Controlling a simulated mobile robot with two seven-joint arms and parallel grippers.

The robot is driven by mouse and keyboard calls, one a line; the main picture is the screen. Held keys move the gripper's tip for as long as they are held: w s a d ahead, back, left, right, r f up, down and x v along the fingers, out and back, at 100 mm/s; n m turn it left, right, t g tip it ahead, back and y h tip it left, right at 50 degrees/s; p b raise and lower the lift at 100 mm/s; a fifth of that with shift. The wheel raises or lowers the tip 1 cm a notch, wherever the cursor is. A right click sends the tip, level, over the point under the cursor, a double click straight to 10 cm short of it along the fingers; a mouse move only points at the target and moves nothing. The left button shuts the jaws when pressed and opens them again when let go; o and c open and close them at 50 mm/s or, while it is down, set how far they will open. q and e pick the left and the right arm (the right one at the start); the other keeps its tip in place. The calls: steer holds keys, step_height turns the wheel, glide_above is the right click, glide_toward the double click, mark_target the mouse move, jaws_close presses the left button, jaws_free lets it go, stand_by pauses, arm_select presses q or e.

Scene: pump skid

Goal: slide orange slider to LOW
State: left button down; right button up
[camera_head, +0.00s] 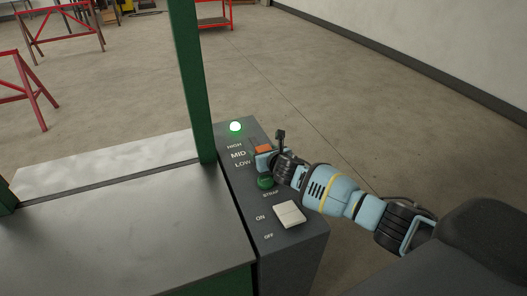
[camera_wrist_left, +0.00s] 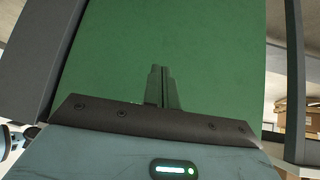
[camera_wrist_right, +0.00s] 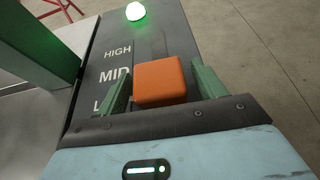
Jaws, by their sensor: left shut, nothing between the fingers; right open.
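The orange slider (camera_wrist_right: 160,82) is a block on the dark control panel (camera_head: 293,242), beside the MID label in the right wrist view. In the head view the orange slider (camera_head: 263,149) is partly hidden by my right gripper (camera_head: 266,158). My right gripper (camera_wrist_right: 162,74) is open, with one finger on each side of the slider. I cannot tell whether either finger touches it. The LOW label (camera_head: 243,164) lies nearer me than MID (camera_head: 238,154); HIGH (camera_head: 234,146) is farther away. My left gripper (camera_wrist_left: 161,76) is shut and empty before a green surface; the head view does not show it.
A lit green lamp (camera_head: 235,126) is at the panel's far end. A green knob (camera_head: 265,183) and a white ON/OFF rocker (camera_head: 289,214) are nearer me. A green post (camera_head: 192,80) rises left of the panel. Open floor lies to the right.

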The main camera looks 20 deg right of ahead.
steer(key=v, duration=0.2)
steer(key=p+v, duration=0.1)
steer(key=v, duration=0.2)
steer(key=shift+w+r, duration=0.1)
steer(key=shift+r, duration=0.2)
steer(key=shift+s+r+p, duration=0.1)
steer(key=shift+s+p, duration=0.25)
steer(key=shift+s, duration=0.45)
arm_select(q)
steer(key=shift+w+a+r+t, duration=0.15)
steer(key=shift+w+a+r, duration=0.05)
steer(key=shift+w+r, duration=0.35)
steer(key=shift+w+a+r+t, duration=0.15)
steer(key=shift+w+r, duration=0.25)
steer(key=shift+r, duration=0.25)
steer(key=shift+d+r, duration=0.1)
steer(key=shift+r, duration=0.05)
